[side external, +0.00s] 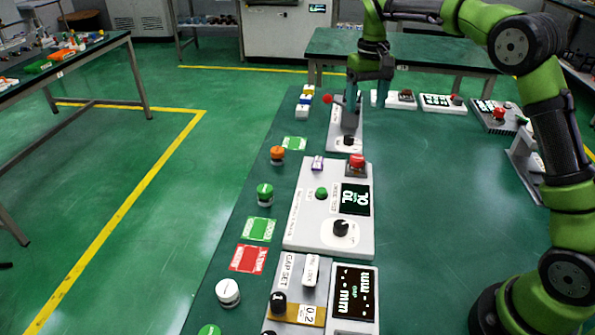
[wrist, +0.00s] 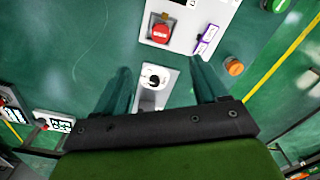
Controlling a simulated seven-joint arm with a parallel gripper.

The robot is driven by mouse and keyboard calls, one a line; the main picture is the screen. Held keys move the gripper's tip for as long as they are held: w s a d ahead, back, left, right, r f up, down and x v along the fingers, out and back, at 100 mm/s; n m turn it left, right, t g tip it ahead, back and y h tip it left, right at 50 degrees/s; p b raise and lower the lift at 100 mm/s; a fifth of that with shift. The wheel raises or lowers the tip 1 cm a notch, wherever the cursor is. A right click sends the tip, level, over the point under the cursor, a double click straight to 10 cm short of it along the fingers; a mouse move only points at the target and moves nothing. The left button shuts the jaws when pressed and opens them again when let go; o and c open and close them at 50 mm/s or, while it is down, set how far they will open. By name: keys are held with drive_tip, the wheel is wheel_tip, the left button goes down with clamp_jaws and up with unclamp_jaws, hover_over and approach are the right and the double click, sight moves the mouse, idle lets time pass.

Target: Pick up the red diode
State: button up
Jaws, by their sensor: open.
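A small round red piece (side external: 327,99) shows just left of my gripper in the side view. I cannot tell whether it is the red diode or a knob on the panel there. My gripper (side external: 368,92) is open and empty above the far end of the mat. In the wrist view my gripper (wrist: 160,72) has its fingers apart, with a white panel's black knob (wrist: 154,80) showing between them. No clear red diode shows in the wrist view. An orange round piece (side external: 278,154) stands at the mat's left edge; it also shows in the wrist view (wrist: 234,67).
A white panel (side external: 308,235) with a red button (side external: 356,161), display and black knob lies mid-mat. Green (side external: 265,194) and white (side external: 228,292) round pieces stand along the left edge. More panels (side external: 443,103) line the far right. The mat's right middle (side external: 440,190) is clear.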

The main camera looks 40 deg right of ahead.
hover_over(357, 157)
drive_tip(key=f, duration=1)
drive_tip(key=shift+s+f, duration=0.35)
drive_tip(key=f, duration=0.5)
drive_tip(key=shift+w+f, duration=0.25)
drive_tip(key=shift+f, duration=0.05)
drive_tip(key=c, duration=1.3)
drive_tip(key=shift+r, duration=0.1)
drive_tip(key=shift+r, duration=0.1)
